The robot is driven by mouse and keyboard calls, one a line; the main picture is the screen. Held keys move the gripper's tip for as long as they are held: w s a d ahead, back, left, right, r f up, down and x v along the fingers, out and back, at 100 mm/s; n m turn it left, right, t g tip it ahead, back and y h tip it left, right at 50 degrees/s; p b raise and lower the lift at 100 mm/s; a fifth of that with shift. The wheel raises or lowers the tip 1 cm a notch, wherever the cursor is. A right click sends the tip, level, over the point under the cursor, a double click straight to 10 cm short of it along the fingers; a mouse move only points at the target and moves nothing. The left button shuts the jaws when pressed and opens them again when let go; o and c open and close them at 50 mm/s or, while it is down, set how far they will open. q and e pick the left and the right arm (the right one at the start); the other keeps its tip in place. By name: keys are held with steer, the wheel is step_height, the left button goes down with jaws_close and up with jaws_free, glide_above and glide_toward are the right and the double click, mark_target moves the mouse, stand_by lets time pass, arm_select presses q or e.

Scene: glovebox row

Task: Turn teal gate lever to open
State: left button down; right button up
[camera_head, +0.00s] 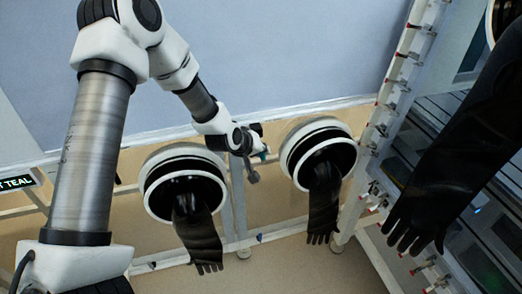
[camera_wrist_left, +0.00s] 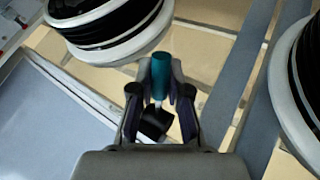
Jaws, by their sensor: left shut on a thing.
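The teal lever (camera_wrist_left: 160,68) is an upright teal cylinder with a pale stem below it in the left wrist view. My left gripper (camera_wrist_left: 161,84) has its fingers on both sides of the teal lever and is shut on it. A dark block (camera_wrist_left: 156,124) shows below the stem, between the fingers. In the head view my left gripper (camera_head: 258,144) is small, between the two glove ports, and hides most of the lever. My right gripper is not in view.
Two round white-rimmed glove ports, left (camera_head: 186,182) and right (camera_head: 318,152), flank the gripper with black gloves hanging from them. Another long black glove (camera_head: 455,165) hangs at the right, before a white frame (camera_head: 385,115).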

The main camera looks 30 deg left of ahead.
arm_select(q)
steer(key=c, duration=1.4)
jaws_free()
steer(key=v, duration=1.2)
